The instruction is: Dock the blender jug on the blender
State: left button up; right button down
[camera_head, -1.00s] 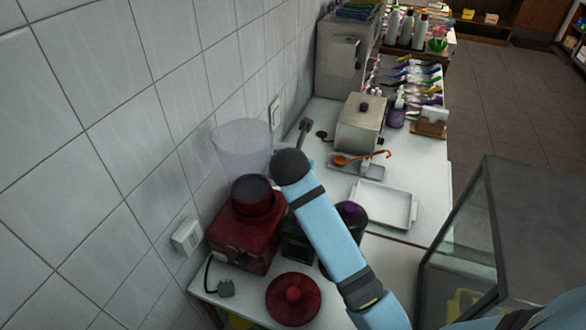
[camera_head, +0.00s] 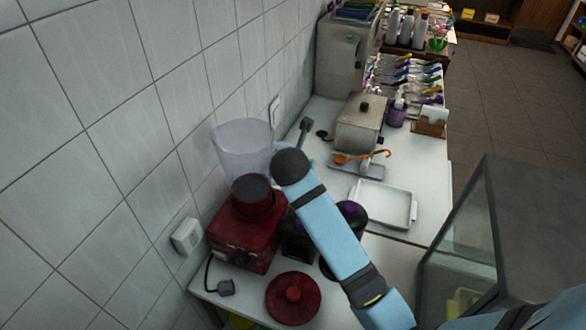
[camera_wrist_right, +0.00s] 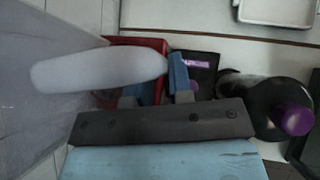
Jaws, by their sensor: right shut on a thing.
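The blender jug (camera_head: 240,148) is clear and pale. In the head view it is above the red blender base (camera_head: 240,236) with its dark round collar (camera_head: 252,192). The jug's lower end is close over the collar; I cannot tell whether they touch. In the right wrist view the jug's translucent wall (camera_wrist_right: 35,100) fills the left side, and its whitish handle (camera_wrist_right: 95,70) reaches between the blue fingers of my right gripper (camera_wrist_right: 157,86), shut on it. Part of the red base (camera_wrist_right: 148,42) shows behind. My arm hides the right gripper in the head view. My left gripper is out of view.
A red round lid (camera_head: 293,299) lies in front of the base. Dark bottles with purple caps (camera_wrist_right: 295,119) stand right of it. The tiled wall is close on the left.

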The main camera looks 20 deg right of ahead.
jog(key=shift+f, duration=0.45)
jog(key=c, duration=1.3)
grip_release()
jog(key=shift+f, duration=0.1)
jog(key=v, duration=1.2)
jog(key=shift+s+a, duration=0.15)
jog(key=shift+a, duration=0.05)
